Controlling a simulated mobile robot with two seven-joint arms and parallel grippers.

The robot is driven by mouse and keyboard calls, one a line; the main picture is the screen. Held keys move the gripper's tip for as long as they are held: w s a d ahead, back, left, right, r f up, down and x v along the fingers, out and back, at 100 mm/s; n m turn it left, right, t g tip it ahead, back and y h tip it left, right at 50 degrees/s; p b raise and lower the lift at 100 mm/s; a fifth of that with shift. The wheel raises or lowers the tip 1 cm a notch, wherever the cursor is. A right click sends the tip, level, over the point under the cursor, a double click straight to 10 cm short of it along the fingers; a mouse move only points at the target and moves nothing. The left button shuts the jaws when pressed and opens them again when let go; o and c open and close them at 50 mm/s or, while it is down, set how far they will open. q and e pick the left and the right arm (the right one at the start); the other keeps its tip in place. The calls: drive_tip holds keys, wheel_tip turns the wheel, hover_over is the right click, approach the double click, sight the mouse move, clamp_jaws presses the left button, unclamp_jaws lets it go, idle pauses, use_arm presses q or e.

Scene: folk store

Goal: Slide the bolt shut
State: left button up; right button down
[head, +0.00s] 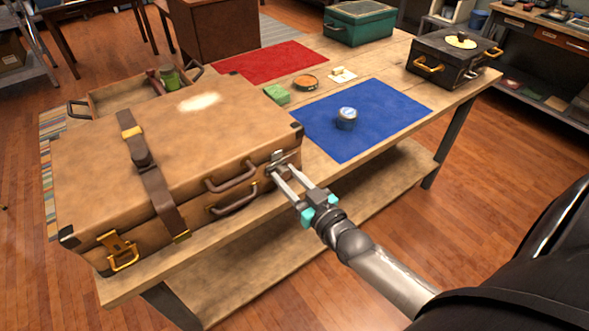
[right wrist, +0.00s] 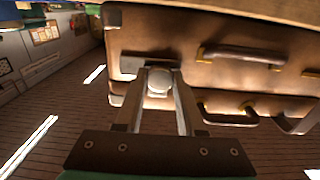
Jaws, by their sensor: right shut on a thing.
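A brown leather suitcase (head: 90,160) lies closed on the wooden table, with a strap over its lid. A grey metal bolt (head: 277,157) sits on its front face near the right corner. My right gripper (head: 282,170) is at the bolt, its fingers shut on a pale rounded knob (right wrist: 159,80). In the right wrist view the knob is between the fingertips, in front of a dark metal plate (right wrist: 150,62). The fingers hide part of the bolt, and I cannot tell how far it is slid. My left gripper is not in view.
The table (head: 385,60) also holds a blue mat (head: 390,100) with a small tin (head: 346,118), a red mat (head: 275,60), a green sponge (head: 277,94), an orange-lidded dish (head: 305,82), a green box (head: 360,28) and a black case (head: 445,65). A wooden tray (head: 110,94) stands behind the suitcase.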

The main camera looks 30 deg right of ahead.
drive_tip(key=shift+a, duration=0.2)
drive_tip(key=c, duration=0.8)
unclamp_jaws()
drive_tip(key=o, duration=0.3)
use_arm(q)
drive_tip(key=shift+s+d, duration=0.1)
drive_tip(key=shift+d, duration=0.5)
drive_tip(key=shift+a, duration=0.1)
use_arm(e)
drive_tip(key=shift+s, duration=0.15)
drive_tip(key=shift+s+d, duration=0.1)
drive_tip(key=shift+s, duration=0.2)
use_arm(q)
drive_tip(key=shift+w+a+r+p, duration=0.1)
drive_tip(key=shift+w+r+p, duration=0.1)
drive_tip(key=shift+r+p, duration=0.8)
use_arm(e)
drive_tip(key=s+d, duration=0.1)
drive_tip(key=s, duration=1.3)
drive_tip(key=shift+s, duration=0.2)
